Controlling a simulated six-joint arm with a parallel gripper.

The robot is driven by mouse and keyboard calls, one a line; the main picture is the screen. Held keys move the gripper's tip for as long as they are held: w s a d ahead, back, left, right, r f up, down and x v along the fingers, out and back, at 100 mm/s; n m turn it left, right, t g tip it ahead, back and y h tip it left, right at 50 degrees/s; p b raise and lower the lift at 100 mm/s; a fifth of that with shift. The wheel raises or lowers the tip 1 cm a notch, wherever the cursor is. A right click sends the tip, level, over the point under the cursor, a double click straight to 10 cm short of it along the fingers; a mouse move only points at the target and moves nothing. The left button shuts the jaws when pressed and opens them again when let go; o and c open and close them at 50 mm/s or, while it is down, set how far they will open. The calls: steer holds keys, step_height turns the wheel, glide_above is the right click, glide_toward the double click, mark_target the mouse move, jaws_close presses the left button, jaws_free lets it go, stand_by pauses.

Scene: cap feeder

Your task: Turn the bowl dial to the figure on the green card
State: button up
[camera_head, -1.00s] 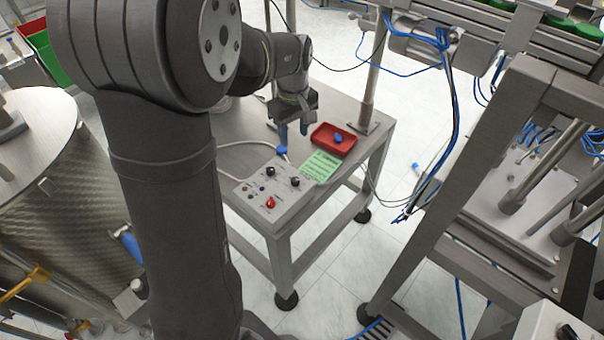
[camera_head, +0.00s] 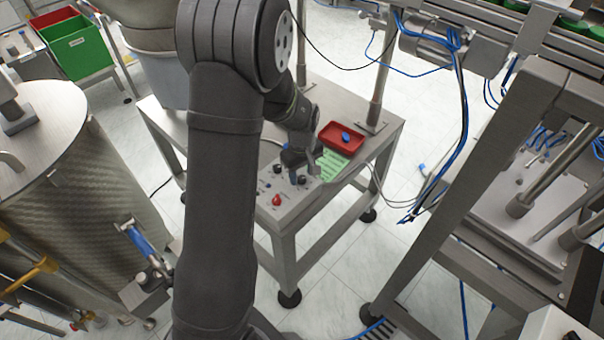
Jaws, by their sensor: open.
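A grey control box (camera_head: 265,208) sits on the metal table, with black knobs and a red knob (camera_head: 277,201) on top. One black knob (camera_head: 302,180) shows at my gripper's fingertips; another black knob (camera_head: 278,170) is left of them. The labels are too small to read, so I cannot tell which is the bowl dial. The green card (camera_head: 332,167) lies right of the box, partly hidden by my gripper; its figure is not legible. My gripper (camera_head: 304,174) is open and points down over the box; I cannot tell whether it touches the knob.
A red tray (camera_head: 352,149) with a blue piece (camera_head: 346,136) in it stands behind the card. A metal post (camera_head: 381,85) rises from the table's back right. Pale cable runs behind the box. A steel frame (camera_head: 470,170) stands to the right.

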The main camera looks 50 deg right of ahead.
steer(key=shift+f, duration=0.4)
steer(key=shift+c, duration=0.5)
steer(key=c, duration=0.9)
